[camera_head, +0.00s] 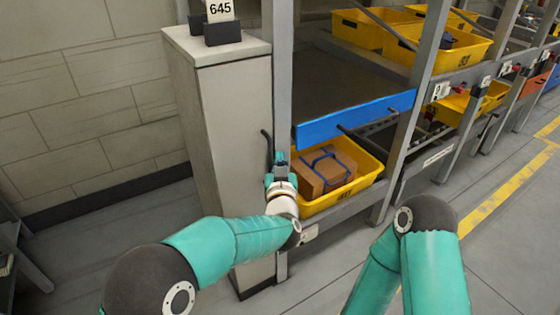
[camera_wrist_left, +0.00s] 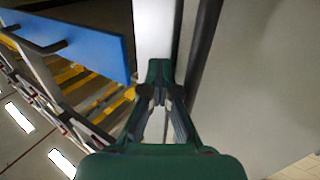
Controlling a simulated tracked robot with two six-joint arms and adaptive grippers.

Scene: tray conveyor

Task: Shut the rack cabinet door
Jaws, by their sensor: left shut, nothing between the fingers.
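The pale grey rack cabinet (camera_head: 225,130) stands left of the shelf rack, with a thin dark handle-like bar (camera_head: 267,146) by its right edge. In the left wrist view a broad pale grey panel (camera_wrist_left: 255,85) fills the right side, with a dark bar (camera_wrist_left: 204,48) along its edge. I cannot tell how far the door is open. My left gripper (camera_head: 280,158) is upright in front of the rack post, beside the bar. Its fingertips (camera_wrist_left: 160,88) are together and empty, close to the white post (camera_wrist_left: 155,35); contact is unclear. My right gripper is out of view.
A yellow tray (camera_head: 350,190) with a strapped brown box (camera_head: 325,172) sits right of my left gripper. A blue-edged shelf (camera_head: 355,119) is above it. More yellow trays (camera_head: 440,43) stand further right. Open floor (camera_head: 500,240) lies at the right.

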